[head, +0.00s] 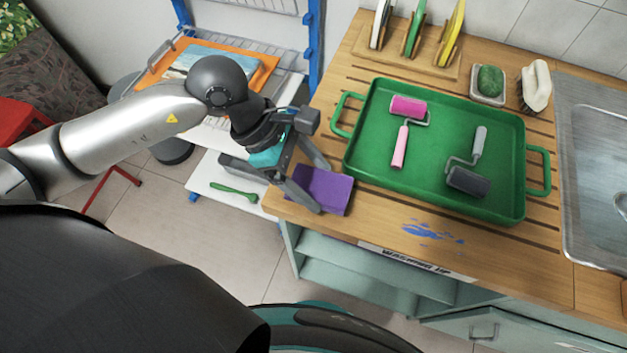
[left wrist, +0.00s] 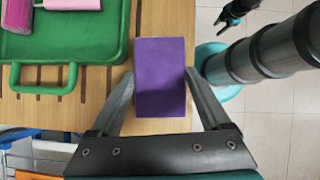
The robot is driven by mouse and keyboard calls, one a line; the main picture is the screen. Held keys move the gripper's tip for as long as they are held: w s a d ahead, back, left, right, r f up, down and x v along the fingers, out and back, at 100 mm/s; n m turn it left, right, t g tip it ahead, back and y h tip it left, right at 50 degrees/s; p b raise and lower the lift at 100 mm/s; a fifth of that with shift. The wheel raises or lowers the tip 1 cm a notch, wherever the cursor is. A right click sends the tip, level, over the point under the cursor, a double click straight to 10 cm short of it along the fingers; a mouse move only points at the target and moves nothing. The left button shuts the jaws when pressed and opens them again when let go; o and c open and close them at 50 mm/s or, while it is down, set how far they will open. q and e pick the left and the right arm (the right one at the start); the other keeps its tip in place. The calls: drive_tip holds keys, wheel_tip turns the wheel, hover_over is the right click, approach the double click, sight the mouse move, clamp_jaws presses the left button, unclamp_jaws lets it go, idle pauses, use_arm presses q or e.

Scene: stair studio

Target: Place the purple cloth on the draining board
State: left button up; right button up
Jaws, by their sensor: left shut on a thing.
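The purple cloth (head: 325,190) is a flat folded rectangle at the front left corner of the wooden draining board (head: 375,205), which has dark grooves. My left gripper (head: 305,190) is shut on the cloth; the left wrist view shows the cloth (left wrist: 160,78) between its two fingers. The cloth is over the board's edge area, left of the green tray; whether it touches the wood I cannot tell. What seems to be my right gripper (left wrist: 232,14) shows small at the top of the left wrist view, its jaws unclear.
The green tray (head: 349,160) holds a pink roller (head: 400,145) and a grey roller (head: 468,180). Behind stand a plate rack (head: 395,65), a green sponge (head: 490,80) and a brush (head: 537,85). A sink (head: 590,190) is right. Blue paint marks (head: 432,232) lie on bare front wood.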

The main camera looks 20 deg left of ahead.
use_arm(q)
drive_tip(key=shift+f, duration=0.65)
drive_tip(key=shift+f, duration=0.15)
drive_tip(key=o, duration=1.2)
drive_tip(key=shift+c, duration=0.2)
drive_tip(key=v, duration=1.2)
drive_tip(key=shift+p, duration=0.35)
